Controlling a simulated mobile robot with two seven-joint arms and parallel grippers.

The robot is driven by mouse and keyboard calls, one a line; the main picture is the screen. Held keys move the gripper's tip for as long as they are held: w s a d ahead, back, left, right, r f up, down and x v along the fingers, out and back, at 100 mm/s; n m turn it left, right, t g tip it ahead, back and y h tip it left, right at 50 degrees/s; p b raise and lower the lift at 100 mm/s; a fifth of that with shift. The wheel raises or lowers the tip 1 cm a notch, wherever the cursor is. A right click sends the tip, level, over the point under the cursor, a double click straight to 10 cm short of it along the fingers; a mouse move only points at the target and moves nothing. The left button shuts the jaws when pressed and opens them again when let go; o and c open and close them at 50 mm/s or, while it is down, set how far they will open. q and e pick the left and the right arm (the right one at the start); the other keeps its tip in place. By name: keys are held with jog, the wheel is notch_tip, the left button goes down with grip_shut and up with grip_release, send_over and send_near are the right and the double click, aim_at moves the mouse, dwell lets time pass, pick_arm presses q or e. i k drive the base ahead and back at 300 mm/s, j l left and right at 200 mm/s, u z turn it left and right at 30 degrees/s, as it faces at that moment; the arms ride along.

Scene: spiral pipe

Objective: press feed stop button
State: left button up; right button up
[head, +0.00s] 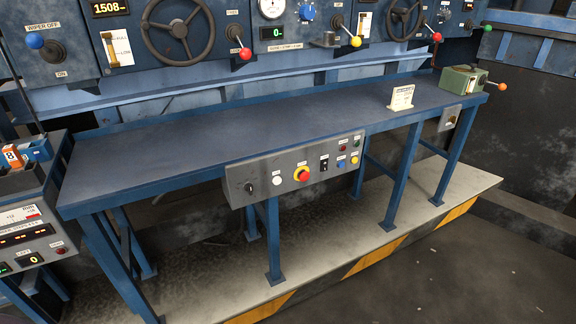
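A grey control panel (262,173) is fixed to the front edge of the blue bench. It carries a large red mushroom button (302,174) on a yellow ring, a white button (277,181), a black knob (249,188) and a black switch (324,164). At its right end are a small red button (342,149), a blue button (341,164) and two yellowish buttons, the upper one (356,142) and the lower one (354,160). Their labels are too small to read, so I cannot tell which is feed stop. Neither gripper is in view.
The blue bench top (230,130) is mostly clear, with a small white sign (401,97) and a green box (462,80) at right. A machine wall with handwheels (180,30) stands behind. A console (30,225) stands at left. A striped platform edge (375,255) runs below.

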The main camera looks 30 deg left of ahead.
aim_at(304, 176)
jog(key=i+l+u, duration=0.2)
jog(key=u, duration=0.2)
jog(key=i+l+u, duration=0.85)
jog(key=l+u, duration=0.3)
